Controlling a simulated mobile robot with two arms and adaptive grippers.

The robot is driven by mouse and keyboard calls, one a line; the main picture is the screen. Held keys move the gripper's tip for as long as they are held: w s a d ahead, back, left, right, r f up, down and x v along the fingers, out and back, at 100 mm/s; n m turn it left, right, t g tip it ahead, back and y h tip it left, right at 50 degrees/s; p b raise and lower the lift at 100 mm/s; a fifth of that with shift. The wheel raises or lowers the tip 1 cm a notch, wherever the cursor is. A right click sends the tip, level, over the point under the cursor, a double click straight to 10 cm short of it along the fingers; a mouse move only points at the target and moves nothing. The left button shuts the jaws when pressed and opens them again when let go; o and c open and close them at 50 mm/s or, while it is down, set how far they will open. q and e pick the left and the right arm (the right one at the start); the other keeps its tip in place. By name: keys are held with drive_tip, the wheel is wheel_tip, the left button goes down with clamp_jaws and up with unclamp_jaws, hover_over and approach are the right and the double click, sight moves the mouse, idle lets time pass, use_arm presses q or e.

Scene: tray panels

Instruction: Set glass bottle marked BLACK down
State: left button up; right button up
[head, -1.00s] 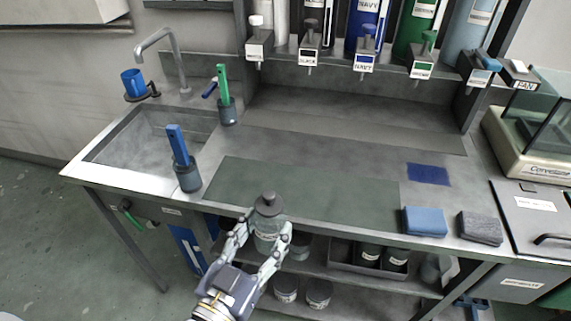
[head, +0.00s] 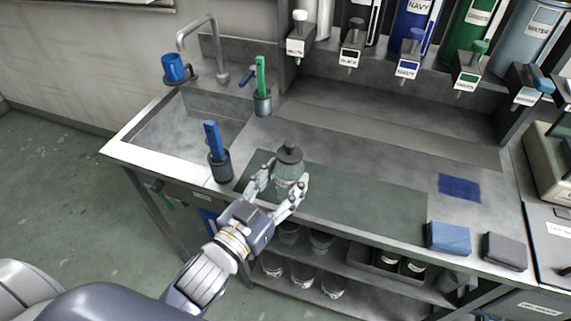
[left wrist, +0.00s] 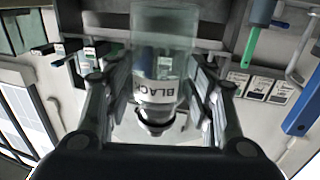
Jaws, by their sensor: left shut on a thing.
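The glass bottle marked BLACK (head: 289,172) is clear greenish glass with a dark grey cap, upright in the head view. My left gripper (head: 285,186) is shut around its body, a finger on each side. In the left wrist view the bottle (left wrist: 163,45) stands between the fingers (left wrist: 158,100), and its white BLACK label reads upside down. The bottle appears over the left part of the dark green mat (head: 370,200), near the counter's front edge. The fingers hide its base, so I cannot tell whether it touches the mat. My right gripper is not in view.
A blue-handled tool in a cup (head: 220,168) stands just left of the bottle, and a green-handled one (head: 262,100) behind. The sink (head: 185,125) is at left. Dispensers line the back. The mat's right part is clear.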

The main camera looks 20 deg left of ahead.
use_arm(q)
drive_tip(key=shift+w+a+f+p, duration=0.15)
drive_tip(key=shift+w+a+f, duration=0.2)
drive_tip(key=shift+w+f, duration=0.6)
drive_tip(key=shift+w+a+f+p, duration=0.2)
drive_tip(key=shift+w+a+f, duration=0.2)
drive_tip(key=shift+w, duration=0.95)
drive_tip(key=shift+w+a+f+p, duration=0.15)
drive_tip(key=shift+w+a+f, duration=0.15)
drive_tip(key=shift+w+f, duration=0.65)
drive_tip(key=shift+w+r, duration=0.1)
drive_tip(key=shift+w, duration=0.1)
drive_tip(key=o, duration=1.2)
drive_tip(key=shift+s+r, duration=0.1)
drive_tip(key=shift+s+a, duration=0.1)
drive_tip(key=shift+s, duration=0.25)
drive_tip(key=b+v, duration=0.2)
drive_tip(key=v, duration=0.9)
